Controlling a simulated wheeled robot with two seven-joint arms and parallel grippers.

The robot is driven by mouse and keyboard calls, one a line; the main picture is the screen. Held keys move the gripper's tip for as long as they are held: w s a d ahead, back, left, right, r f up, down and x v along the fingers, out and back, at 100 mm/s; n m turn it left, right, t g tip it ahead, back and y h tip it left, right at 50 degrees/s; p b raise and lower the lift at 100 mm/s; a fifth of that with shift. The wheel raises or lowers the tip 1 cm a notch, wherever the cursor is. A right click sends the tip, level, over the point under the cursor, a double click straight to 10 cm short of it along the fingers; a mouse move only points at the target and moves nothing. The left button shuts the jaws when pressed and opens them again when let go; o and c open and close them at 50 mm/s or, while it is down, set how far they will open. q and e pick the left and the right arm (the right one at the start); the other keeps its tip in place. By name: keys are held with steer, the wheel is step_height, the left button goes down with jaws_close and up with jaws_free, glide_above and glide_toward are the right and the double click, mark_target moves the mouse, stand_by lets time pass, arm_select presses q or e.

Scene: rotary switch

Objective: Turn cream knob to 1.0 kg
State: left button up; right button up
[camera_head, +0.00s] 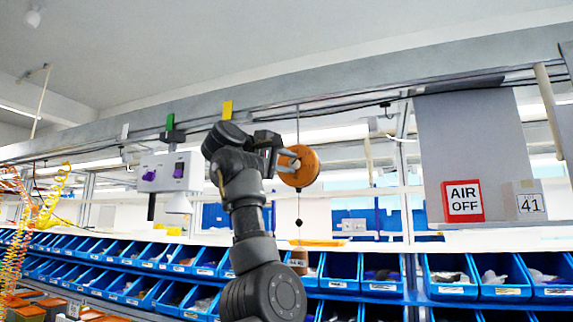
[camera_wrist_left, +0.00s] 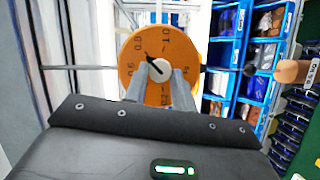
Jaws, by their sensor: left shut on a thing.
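An orange round dial (camera_head: 307,171) hangs on a line from above. In the left wrist view the dial (camera_wrist_left: 130,77) faces the camera, with dark markings too blurred to read surely. The cream knob (camera_wrist_left: 159,68) is at its centre. A black pointer (camera_wrist_left: 152,57) beside the knob points to the upper left in that view. My left gripper (camera_head: 289,158) reaches the dial's face. In the wrist view its two fingers (camera_wrist_left: 159,74) are shut on the cream knob, and they hide part of it and of the lower dial. My right gripper is not in view.
Below the dial hang a small dark ball (camera_head: 298,222) and a tan weight (camera_head: 298,262). Blue bins (camera_head: 341,270) line the shelves behind.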

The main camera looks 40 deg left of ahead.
arm_select(q)
steer(key=m+g, duration=0.1)
steer(key=m, duration=0.1)
steer(key=m+g+y+p, duration=0.1)
steer(key=m, duration=0.2)
steer(key=shift+d+r, duration=0.1)
steer(key=shift+r, duration=0.1)
steer(key=shift+w+d+m+g+y+p, duration=0.15)
steer(key=shift+m+g+y, duration=0.3)
steer(key=shift+m, duration=0.45)
steer(key=shift+s+m+g+y+p, duration=0.1)
steer(key=shift+m+g+y+p, duration=0.25)
steer(key=shift+m, duration=0.55)
steer(key=o, duration=1)
steer(key=shift+r, duration=0.1)
steer(key=shift+r, duration=0.1)
